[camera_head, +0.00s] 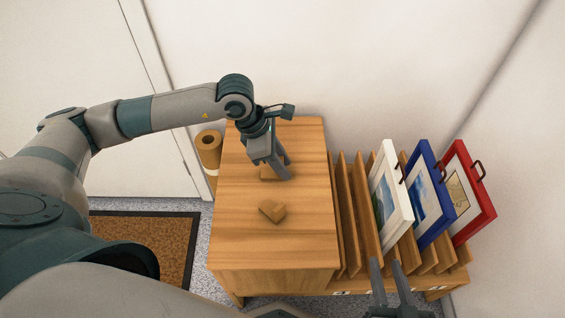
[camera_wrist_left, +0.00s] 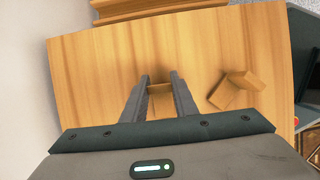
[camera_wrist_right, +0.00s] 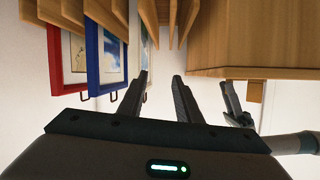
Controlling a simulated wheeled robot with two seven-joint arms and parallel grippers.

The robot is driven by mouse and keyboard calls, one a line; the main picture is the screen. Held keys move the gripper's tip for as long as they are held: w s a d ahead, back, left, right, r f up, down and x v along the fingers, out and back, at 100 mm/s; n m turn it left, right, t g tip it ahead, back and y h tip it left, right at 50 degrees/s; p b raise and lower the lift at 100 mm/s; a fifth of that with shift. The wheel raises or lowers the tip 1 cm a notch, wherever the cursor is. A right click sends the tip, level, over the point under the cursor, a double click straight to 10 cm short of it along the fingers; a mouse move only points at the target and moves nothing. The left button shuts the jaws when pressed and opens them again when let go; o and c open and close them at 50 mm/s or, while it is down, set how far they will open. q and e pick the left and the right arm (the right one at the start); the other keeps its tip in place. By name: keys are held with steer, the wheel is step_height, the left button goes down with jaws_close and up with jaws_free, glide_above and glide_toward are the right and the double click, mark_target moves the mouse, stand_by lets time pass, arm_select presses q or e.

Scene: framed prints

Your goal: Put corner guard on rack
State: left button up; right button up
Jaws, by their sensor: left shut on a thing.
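One brown corner guard (camera_head: 267,173) is between the fingers of my left gripper (camera_head: 284,174), at the cabinet top's far half. It also shows between the fingertips in the left wrist view (camera_wrist_left: 160,88). My left gripper is shut on it; the fingers partly hide it, and I cannot tell whether it touches the wood. A second corner guard (camera_head: 271,210) lies loose on the top, nearer me; it also shows in the left wrist view (camera_wrist_left: 236,91). The slatted wooden rack (camera_head: 346,215) stands right of the cabinet. My right gripper (camera_head: 382,264) is open and empty at the rack's front.
The wooden cabinet (camera_head: 235,230) has a mostly clear top. White (camera_head: 387,158), blue (camera_head: 424,158) and red (camera_head: 461,160) framed prints stand upright in the rack's right slots; the left slots look empty. A brown roll (camera_head: 209,145) stands behind the cabinet's left side. A brown doormat (camera_head: 150,235) lies left.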

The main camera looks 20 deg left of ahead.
mark_target(265, 172)
arm_select(q)
steer(key=o, duration=1)
steer(key=shift+o, duration=0.2)
arm_select(e)
steer(key=shift+r, duration=0.2)
arm_select(q)
steer(key=shift+a+r, duration=0.15)
steer(key=shift+r, duration=0.25)
steer(key=p+v, duration=0.1)
steer(key=v, duration=1)
arm_select(e)
steer(key=f+g, duration=0.1)
steer(key=s+d+f, duration=0.1)
steer(key=s+f+g, duration=0.1)
steer(key=f, duration=0.1)
steer(key=shift+d+g+h, duration=0.2)
steer(key=shift+g+h, duration=0.1)
steer(key=shift+h, duration=0.1)
arm_select(q)
steer(key=shift+a+r, duration=0.1)
